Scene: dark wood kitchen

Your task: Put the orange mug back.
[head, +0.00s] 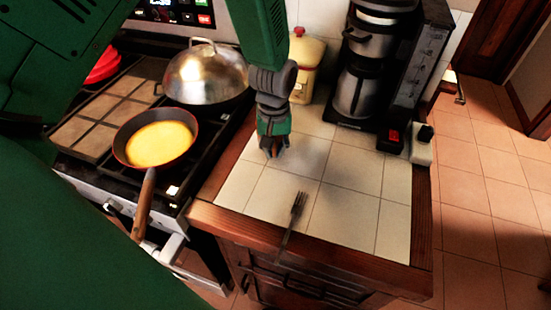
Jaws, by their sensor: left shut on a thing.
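No orange mug can be made out in the head view. My left gripper (273,147) is low over the white tiled counter (340,205), near its left side and beside the stove. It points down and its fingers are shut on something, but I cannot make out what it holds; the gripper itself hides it. I cannot tell whether the fingertips touch the tiles. My right gripper is not in view.
A fork (293,222) lies at the counter's front edge. A coffee maker (362,85) and a cream canister (306,65) stand behind. On the stove are a pan (158,143) with yellow contents and a domed lid (206,75). The counter's middle and right are clear.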

